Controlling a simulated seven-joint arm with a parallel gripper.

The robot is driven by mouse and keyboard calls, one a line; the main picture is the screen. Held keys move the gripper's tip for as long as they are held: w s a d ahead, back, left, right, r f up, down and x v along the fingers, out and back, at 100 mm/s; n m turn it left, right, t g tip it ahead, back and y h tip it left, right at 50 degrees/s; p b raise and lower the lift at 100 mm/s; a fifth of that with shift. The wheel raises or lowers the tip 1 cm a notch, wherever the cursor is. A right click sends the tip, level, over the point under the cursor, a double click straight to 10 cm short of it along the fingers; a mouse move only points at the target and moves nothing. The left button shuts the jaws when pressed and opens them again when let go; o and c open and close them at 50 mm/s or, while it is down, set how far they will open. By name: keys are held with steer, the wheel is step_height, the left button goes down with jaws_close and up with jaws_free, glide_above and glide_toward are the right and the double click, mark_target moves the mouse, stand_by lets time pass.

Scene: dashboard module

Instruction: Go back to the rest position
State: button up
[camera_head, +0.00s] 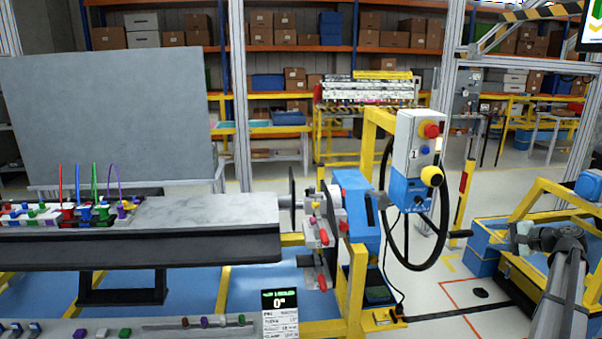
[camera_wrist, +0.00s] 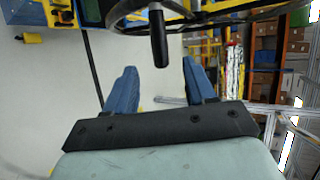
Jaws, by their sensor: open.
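My gripper (camera_wrist: 158,78) shows in the wrist view as two blue fingers spread wide apart on a dark mount. It is open, with nothing between the fingers. A black handle (camera_wrist: 159,40) of the handwheel points toward the gap from beyond the fingertips and looks apart from them. In the head view the black handwheel (camera_head: 445,215) stands upright beside the control box, with its handle (camera_head: 460,234) sticking out to the right. My grey arm (camera_head: 562,270) comes in at the lower right, to the right of the handle. The fingers cannot be made out there.
A white and blue control box (camera_head: 412,155) with a red button sits on a yellow frame (camera_head: 357,290) left of the wheel. A yellow-railed blue bench (camera_head: 485,245) stands close to my arm. A grey rail (camera_head: 200,213) with coloured parts lies left. Open floor shows between.

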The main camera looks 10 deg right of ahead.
steer(key=s+f+n+g+h, duration=0.4)
steer(key=s+f, duration=0.5)
steer(key=f, duration=0.5)
steer(key=s+a+f+n+g, duration=0.1)
steer(key=s+a+f+g, duration=0.3)
steer(key=f, duration=0.5)
steer(key=s+a+f+g, duration=0.1)
steer(key=s+a+f, duration=0.1)
steer(key=a+f, duration=0.65)
steer(key=s+a+f+n+g, duration=0.2)
steer(key=s+a+f, duration=0.4)
steer(key=a+f, duration=0.3)
steer(key=s+a+f+n+g, duration=0.25)
steer(key=s+a+f, duration=0.25)
steer(key=a+f, duration=0.4)
steer(key=s+a+f+n+g, duration=0.2)
steer(key=s+a+f, duration=0.3)
steer(key=s+a, duration=0.4)
steer(key=s+a+f+n+g+h, duration=0.1)
steer(key=s+a+f+n+g, duration=0.2)
steer(key=s+a, duration=0.7)
steer(key=shift+s+a+f, duration=0.15)
steer(key=shift+a+f, duration=0.7)
steer(key=shift+f, duration=0.2)
steer(key=shift+c, duration=0.2)
